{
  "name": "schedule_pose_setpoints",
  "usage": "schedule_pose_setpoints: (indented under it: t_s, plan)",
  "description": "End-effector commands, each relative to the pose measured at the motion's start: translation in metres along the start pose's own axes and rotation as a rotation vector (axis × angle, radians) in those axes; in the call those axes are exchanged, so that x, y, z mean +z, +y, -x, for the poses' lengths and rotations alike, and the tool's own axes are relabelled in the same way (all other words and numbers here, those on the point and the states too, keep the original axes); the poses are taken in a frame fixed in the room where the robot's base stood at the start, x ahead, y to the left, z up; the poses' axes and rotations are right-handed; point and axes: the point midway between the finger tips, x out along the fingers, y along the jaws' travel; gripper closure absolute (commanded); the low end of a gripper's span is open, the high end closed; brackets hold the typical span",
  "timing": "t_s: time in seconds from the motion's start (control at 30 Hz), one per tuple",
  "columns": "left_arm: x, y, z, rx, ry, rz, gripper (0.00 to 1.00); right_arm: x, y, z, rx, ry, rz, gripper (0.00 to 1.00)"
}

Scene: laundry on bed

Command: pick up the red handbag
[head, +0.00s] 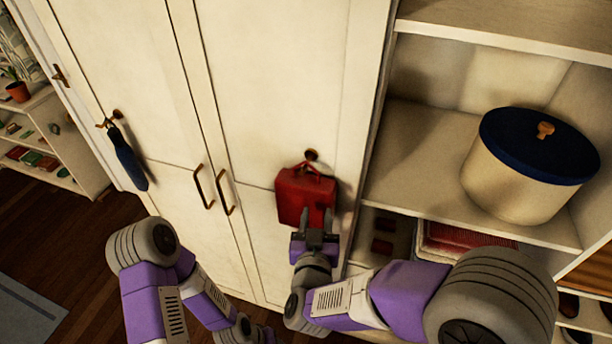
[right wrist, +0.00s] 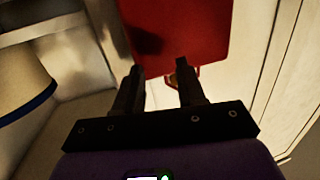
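The red handbag (head: 305,195) hangs by its handle from a round knob on the cream wardrobe door. In the right wrist view the bag (right wrist: 185,35) fills the top middle, with its handle near the right fingertip. My right gripper (head: 316,217) is open at the lower front of the bag in the head view. In the right wrist view its two fingers (right wrist: 160,68) are apart with nothing held between them, and the tips overlap the bag's edge. Whether they touch it I cannot tell. My left arm is low at the left; its gripper does not show.
A blue umbrella-like item (head: 128,160) hangs from another knob at the left. Open shelves at the right hold a cream round box with a blue lid (head: 540,146) and red folded cloth (head: 465,238). A potted plant (head: 17,91) stands at the far left.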

Motion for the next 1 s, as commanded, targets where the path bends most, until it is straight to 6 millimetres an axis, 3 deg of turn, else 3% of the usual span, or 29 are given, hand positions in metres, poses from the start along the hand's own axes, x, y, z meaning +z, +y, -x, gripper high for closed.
schedule_pose_setpoints:
  t_s: [0.03, 0.2, 0.7, 1.0]
  plan:
    - [0.001, 0.003, 0.007, 0.000, -0.001, 0.000, 0.57, -0.021, -0.002, 0.009, 0.009, 0.036, -0.004, 0.60]
    - [0.001, 0.004, 0.010, 0.000, -0.001, 0.000, 0.57, -0.044, 0.000, 0.014, 0.040, 0.085, -0.008, 0.60]
    - [0.001, 0.005, 0.013, 0.000, -0.001, 0.000, 0.57, -0.049, -0.004, -0.049, 0.041, 0.085, -0.009, 0.60]
    - [0.001, 0.005, 0.013, 0.000, -0.001, 0.000, 0.57, -0.049, -0.003, -0.057, 0.039, 0.085, -0.009, 0.60]
